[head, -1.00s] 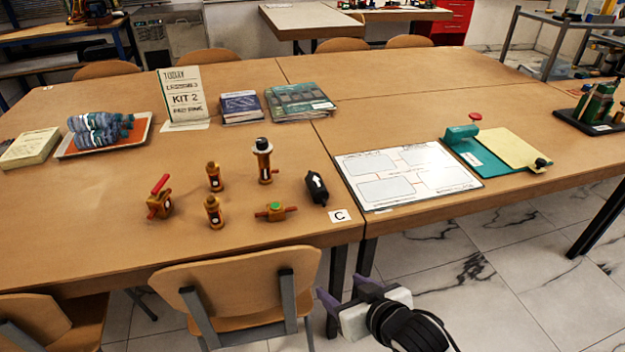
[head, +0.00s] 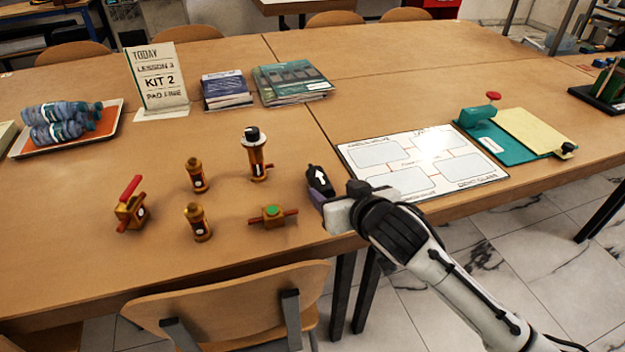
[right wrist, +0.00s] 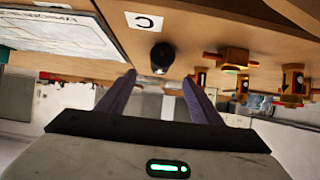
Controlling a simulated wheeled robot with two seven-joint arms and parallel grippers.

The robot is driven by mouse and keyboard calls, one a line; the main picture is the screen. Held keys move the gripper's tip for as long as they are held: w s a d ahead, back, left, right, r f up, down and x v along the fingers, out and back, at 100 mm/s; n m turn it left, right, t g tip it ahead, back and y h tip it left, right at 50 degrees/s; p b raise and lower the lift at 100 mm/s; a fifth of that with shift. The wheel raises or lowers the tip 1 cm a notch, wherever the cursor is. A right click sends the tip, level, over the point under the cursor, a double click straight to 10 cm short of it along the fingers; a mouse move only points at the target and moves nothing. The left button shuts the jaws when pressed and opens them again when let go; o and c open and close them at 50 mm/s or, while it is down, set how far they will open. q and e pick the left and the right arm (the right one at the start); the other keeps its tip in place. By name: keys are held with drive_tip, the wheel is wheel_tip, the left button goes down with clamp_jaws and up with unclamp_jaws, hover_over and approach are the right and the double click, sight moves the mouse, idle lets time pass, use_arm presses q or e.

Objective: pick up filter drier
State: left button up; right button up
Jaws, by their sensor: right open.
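The filter drier, a black cylinder with a white arrow (head: 319,179), lies on the table near its front edge. It also shows in the right wrist view (right wrist: 161,56), end-on, above and between my fingertips in the picture. My right gripper (head: 318,198) is at the table's front edge, close to the near end of the drier and partly in front of it. In the right wrist view my right gripper (right wrist: 159,82) has its two purple fingers apart with nothing between them. Whether the fingers touch the drier cannot be told. My left gripper is not in view.
Left of the drier stand several brass fittings, including a green-topped valve (head: 273,215), a tall sight-glass piece (head: 256,158) and a red-handled valve (head: 130,207). A white diagram board (head: 430,160) lies to the right. A chair (head: 235,310) stands in front.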

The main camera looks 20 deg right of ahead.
sight(323, 183)
drive_tip(key=x, duration=0.4)
drive_tip(key=shift+r, duration=0.15)
drive_tip(key=shift+b+x, duration=0.65)
drive_tip(key=shift+x, duration=2.75)
drive_tip(key=shift+a, duration=0.1)
drive_tip(key=shift+c, duration=0.5)
